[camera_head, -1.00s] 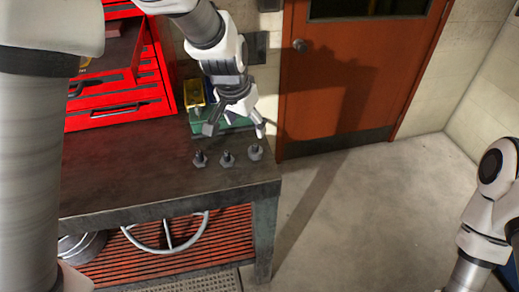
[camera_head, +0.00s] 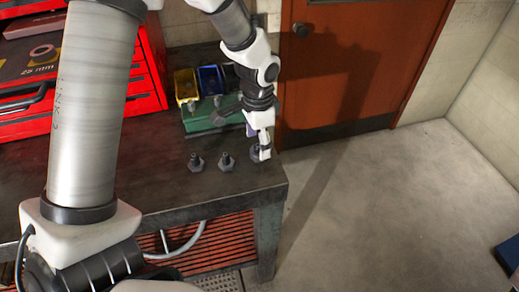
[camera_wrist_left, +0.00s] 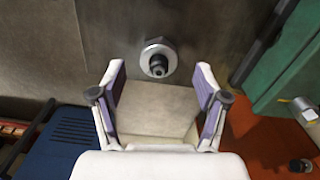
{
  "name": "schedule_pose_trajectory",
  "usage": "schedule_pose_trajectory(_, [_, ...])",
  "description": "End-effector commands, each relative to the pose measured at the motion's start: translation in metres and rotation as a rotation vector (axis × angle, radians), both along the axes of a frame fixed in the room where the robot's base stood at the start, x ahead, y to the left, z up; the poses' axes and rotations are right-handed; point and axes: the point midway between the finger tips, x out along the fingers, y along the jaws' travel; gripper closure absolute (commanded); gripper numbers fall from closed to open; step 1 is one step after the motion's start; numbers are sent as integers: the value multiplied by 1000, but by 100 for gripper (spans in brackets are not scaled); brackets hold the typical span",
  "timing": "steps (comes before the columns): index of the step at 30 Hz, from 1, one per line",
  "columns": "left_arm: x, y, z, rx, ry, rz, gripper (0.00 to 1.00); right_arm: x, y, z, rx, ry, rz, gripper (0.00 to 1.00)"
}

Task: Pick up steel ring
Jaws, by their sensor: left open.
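Several dark studs or bolts with steel bases stand on the workbench (camera_head: 150,180): one at left (camera_head: 195,162), one in the middle (camera_head: 226,162), one at right (camera_head: 256,155) near the bench corner. My left gripper (camera_head: 264,152) points down at the right one and partly hides it in the head view. In the left wrist view, a bright round steel ring (camera_wrist_left: 150,49) shows around a dark central post, just beyond my open, empty fingers (camera_wrist_left: 158,90). I cannot tell whether the ring is separate from the post. My right gripper is out of view.
A red tool chest (camera_head: 100,85) stands at the back left, with a ring-shaped item (camera_head: 42,51) above a "25 mm" label. Yellow (camera_head: 186,84) and blue (camera_head: 210,80) bins and a green box (camera_head: 200,121) stand behind the studs.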

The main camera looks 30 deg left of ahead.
Motion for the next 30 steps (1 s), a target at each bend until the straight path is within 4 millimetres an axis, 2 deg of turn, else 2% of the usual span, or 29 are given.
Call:
schedule_pose_trajectory(4, [0, 0, -19, 0, 1, 0, 26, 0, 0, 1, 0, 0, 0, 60])
schedule_pose_trajectory(10, [0, 0, -20, -1, -1, 0, 26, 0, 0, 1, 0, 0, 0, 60])
schedule_pose_trajectory(15, [0, 0, -20, -1, -1, 0, 84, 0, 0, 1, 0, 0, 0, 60])
schedule_pose_trajectory(19, [0, 0, -19, -1, -1, 0, 84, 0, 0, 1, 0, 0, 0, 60])
schedule_pose_trajectory(20, [0, 0, -19, -1, -1, 0, 88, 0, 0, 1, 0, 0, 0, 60])
schedule_pose_trajectory(25, [0, 0, -18, 0, -1, 0, 88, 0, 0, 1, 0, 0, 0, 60])
schedule_pose_trajectory(28, [1, 0, -7, 0, -5, 1, 88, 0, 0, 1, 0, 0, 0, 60])
schedule_pose_trajectory(30, [1, 0, 8, 0, -7, 1, 88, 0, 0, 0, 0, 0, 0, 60])
